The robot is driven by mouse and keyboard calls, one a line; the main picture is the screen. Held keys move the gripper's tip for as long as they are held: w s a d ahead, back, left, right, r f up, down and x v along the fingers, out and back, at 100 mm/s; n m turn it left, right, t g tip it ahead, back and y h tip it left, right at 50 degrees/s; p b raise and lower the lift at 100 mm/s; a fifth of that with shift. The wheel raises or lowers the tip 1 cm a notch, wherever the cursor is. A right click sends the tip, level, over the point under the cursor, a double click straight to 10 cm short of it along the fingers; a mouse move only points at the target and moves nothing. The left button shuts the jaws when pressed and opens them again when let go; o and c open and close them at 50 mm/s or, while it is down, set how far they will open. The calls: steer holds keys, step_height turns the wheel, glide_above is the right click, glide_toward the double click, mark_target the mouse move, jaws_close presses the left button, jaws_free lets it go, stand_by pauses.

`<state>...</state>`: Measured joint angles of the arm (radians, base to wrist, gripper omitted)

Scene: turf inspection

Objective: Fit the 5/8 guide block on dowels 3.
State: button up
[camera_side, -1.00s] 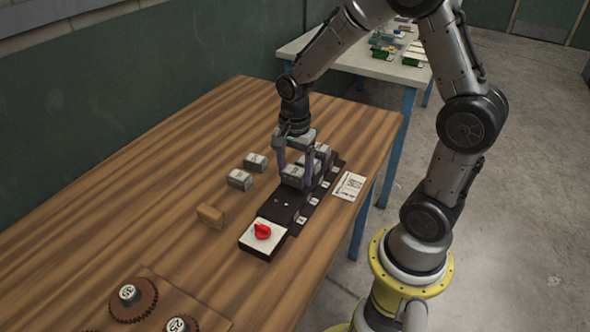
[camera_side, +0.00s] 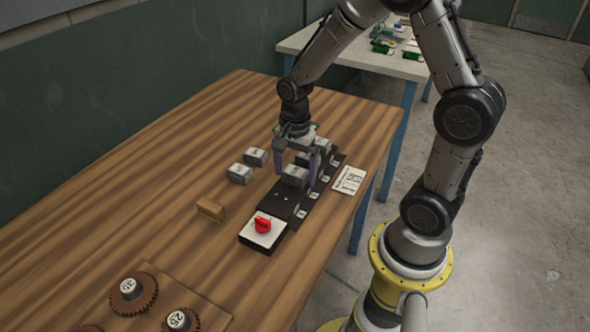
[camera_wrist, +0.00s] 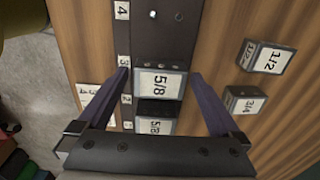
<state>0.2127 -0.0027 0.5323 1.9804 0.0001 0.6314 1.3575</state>
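The 5/8 guide block (camera_side: 294,177), grey with a white label, sits on the black rail (camera_side: 278,203). In the wrist view this 5/8 block (camera_wrist: 160,84) is beside the tag marked 3 (camera_wrist: 123,61). My gripper (camera_side: 297,172) is open around it; in the wrist view my gripper's fingers (camera_wrist: 161,76) stand apart on both sides, with a gap to the block. A second 5/8 block (camera_wrist: 154,127) is beside the tag marked 2. The dowels under the blocks are hidden, so how fully the block is seated cannot be told.
Loose 3/4 (camera_wrist: 244,100) and 1/2 (camera_wrist: 262,57) blocks lie on the table beside the rail. A wooden block (camera_side: 211,210), a red-knobbed box (camera_side: 262,232), a paper card (camera_side: 349,180) and gears (camera_side: 133,293) are nearby. The rail by the 4 tag (camera_wrist: 121,10) is bare.

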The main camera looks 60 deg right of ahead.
steer(key=shift+r, duration=0.15)
step_height(320, 180, up, 14)
steer(key=shift+f, duration=0.2)
stand_by(0.4)
steer(key=s+a+r+n+t, duration=0.4)
steer(key=s+a+r+n, duration=0.1)
steer(key=s+r, duration=0.2)
steer(key=s+a+f+n+t, duration=0.1)
steer(key=s+f+n, duration=0.2)
steer(key=s+n, duration=0.4)
steer(key=n, duration=0.6)
steer(key=shift+a+t, duration=0.3)
